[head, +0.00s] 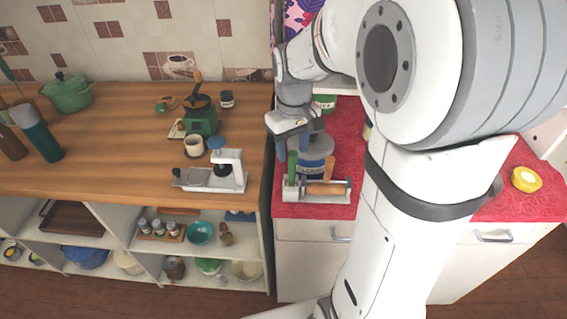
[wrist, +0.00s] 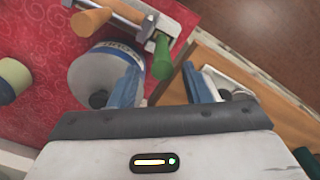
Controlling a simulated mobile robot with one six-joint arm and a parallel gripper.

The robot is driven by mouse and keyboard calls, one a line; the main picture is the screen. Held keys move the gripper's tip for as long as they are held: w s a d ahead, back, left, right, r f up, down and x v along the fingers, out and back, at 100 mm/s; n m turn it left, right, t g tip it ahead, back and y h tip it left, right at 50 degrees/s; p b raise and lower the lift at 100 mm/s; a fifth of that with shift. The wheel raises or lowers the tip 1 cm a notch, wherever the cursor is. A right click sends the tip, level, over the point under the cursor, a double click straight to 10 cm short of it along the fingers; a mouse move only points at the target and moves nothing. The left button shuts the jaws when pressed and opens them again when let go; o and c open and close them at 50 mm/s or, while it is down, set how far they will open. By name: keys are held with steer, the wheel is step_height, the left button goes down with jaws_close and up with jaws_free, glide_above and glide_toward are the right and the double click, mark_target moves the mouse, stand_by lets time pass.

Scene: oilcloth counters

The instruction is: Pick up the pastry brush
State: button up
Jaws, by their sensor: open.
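A green handle (head: 292,165) stands upright at the left end of a metal holder on the red counter. It also shows in the wrist view (wrist: 161,56), end on. It may be the pastry brush; no bristles show, so I cannot tell for certain. My gripper (head: 292,150) is open, its blue fingers pointing down above the green handle. In the wrist view my gripper (wrist: 163,68) has the green handle between the lines of its fingertips, with nothing held. Whether the fingers are level with the handle is unclear.
The metal holder (head: 340,197) carries a wooden roller (head: 325,188). A grey canister with a blue label (head: 314,168) stands close behind; it also shows in the wrist view (wrist: 95,75). The wooden counter (head: 110,165) lies left across a gap. A yellow-lidded item (head: 525,179) sits far right.

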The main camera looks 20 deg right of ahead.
mark_target(292, 164)
step_height(292, 164, down, 6)
steer(key=shift+s+r+p, duration=0.1)
steer(key=shift+p, duration=0.5)
jaws_close()
